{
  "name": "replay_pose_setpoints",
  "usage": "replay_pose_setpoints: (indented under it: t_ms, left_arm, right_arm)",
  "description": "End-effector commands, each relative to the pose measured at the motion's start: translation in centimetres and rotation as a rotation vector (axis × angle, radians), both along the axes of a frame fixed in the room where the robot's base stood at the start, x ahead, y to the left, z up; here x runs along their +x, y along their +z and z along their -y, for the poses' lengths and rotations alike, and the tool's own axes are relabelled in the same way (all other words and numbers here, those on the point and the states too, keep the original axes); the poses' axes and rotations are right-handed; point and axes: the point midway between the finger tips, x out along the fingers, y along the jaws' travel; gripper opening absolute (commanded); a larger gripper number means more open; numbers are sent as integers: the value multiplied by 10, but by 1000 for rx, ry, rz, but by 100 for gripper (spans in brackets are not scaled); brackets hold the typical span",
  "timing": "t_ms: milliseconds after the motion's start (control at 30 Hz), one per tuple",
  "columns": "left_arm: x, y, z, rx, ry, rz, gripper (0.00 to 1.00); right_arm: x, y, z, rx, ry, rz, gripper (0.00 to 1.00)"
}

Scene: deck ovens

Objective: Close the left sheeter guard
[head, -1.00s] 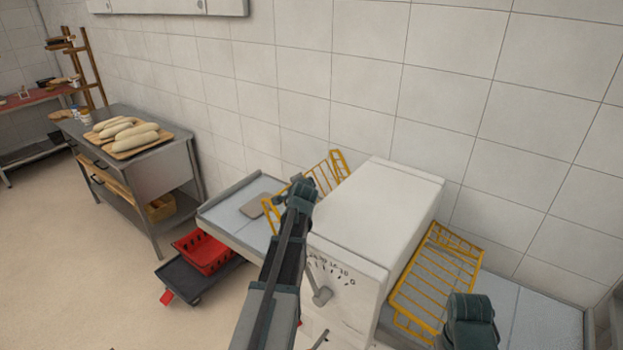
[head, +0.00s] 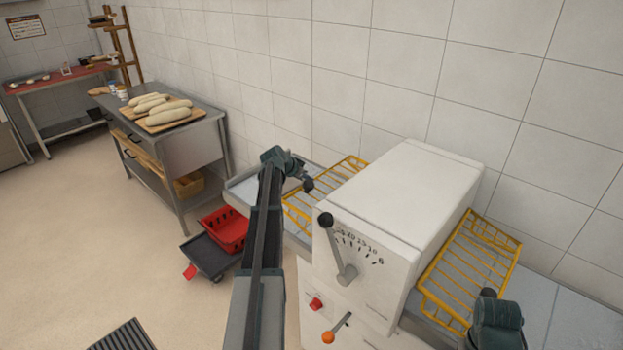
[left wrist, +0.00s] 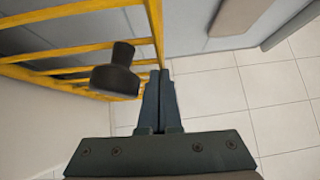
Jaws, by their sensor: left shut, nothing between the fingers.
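The left sheeter guard (head: 333,186), a yellow wire grid, is over the left belt (head: 242,190) beside the white sheeter body (head: 396,205). It looks lowered and slightly sloped; the arm and sheeter body partly hide it. My left gripper (head: 304,181) is at the guard's left side in the head view. In the left wrist view its fingers (left wrist: 160,85) are shut and empty, beside the guard's yellow bars (left wrist: 75,45). A dark knob (left wrist: 115,78) shows left of the fingers. I cannot tell whether the fingers touch the guard.
A second yellow guard (head: 470,262) is over the right belt (head: 560,318). A black-knobbed lever (head: 336,245) stands on the sheeter front. A red crate (head: 226,230) on a dark dolly (head: 207,257) is below the left belt. A steel table (head: 190,150) holds loaves.

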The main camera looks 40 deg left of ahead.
Motion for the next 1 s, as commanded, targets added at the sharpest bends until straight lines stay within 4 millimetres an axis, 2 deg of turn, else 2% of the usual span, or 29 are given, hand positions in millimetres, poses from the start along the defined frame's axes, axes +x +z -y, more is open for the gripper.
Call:
replay_pose_setpoints:
  t_ms: [33,100,300,400,633,1000]
  left_arm:
    - [2,-16,-5,-39,2,-3,0]
    - [2,-25,-6,-90,1,-8,0]
    - [1,-45,-6,-202,0,-19,0]
    - [0,-52,-5,-198,0,-19,0]
    - [0,-61,-4,-195,0,-18,0]
    - [-1,-63,-4,-194,-1,-23,0]
  right_arm:
    - [0,-16,0,0,0,0,50]
    - [0,-25,0,0,-1,0,50]
    - [0,-46,0,0,-1,0,50]
    - [0,-53,0,0,-1,0,50]
    - [0,-61,0,0,0,0,50]
    - [0,-63,0,0,0,0,50]
